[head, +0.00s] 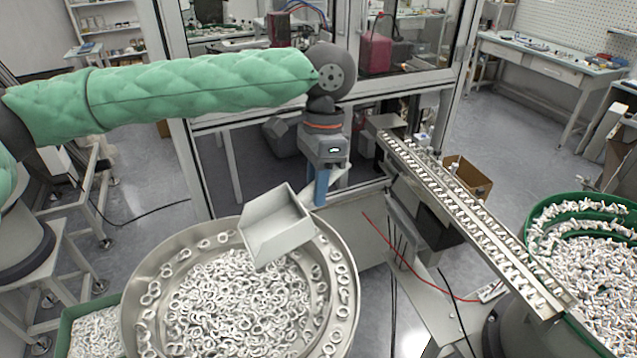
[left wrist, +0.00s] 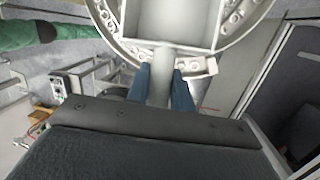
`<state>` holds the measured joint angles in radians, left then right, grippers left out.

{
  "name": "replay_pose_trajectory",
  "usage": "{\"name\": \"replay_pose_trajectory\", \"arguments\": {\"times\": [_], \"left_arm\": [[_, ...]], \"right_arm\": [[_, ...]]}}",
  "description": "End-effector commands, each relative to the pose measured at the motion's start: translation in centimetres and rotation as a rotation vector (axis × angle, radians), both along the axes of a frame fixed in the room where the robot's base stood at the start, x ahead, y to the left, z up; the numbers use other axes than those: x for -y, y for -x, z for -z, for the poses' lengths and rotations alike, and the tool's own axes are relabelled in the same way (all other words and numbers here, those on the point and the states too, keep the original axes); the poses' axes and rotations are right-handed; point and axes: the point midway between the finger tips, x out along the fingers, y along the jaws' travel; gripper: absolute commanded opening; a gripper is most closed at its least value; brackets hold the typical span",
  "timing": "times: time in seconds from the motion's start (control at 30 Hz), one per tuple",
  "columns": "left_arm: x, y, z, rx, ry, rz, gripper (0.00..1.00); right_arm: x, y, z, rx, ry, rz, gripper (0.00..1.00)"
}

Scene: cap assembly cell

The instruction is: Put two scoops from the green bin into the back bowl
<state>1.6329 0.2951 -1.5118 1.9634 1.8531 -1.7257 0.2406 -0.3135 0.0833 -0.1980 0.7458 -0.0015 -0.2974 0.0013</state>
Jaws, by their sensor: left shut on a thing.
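My left gripper (head: 322,185) is shut on the handle of a grey box-shaped scoop (head: 275,228). In the left wrist view, the gripper's blue fingers (left wrist: 160,90) clasp the handle, and the scoop (left wrist: 168,35) extends beyond them. The scoop is tilted above the right back part of a round steel bowl (head: 133,310); its visible inside looks empty. White rings (head: 235,300) lie in the bowl and along its rim track. A green bin (head: 68,325) with small white parts shows at the lower left, partly hidden behind the bowl. My right gripper is out of view.
A second bowl, green and full of white parts (head: 600,255), stands at the right. A metal rail (head: 470,215) carrying parts runs diagonally towards it. Glass-and-frame cell walls (head: 185,130) stand behind the arm. Red and black cables (head: 400,255) hang between bowl and rail.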

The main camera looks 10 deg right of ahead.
Motion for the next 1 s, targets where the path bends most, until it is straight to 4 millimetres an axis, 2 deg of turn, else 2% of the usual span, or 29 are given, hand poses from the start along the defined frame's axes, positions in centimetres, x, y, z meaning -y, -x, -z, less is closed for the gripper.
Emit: {"name": "replay_pose_trajectory", "arguments": {"times": [0.5,1.0], "left_arm": [[1.8,-0.4,1.9,-0.072,-0.29,0.0,0.0],[1.9,-0.4,2.2,-0.084,-0.338,0.0,0.0]], "right_arm": [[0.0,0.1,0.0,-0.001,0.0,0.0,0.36],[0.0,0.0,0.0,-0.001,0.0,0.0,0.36]]}}
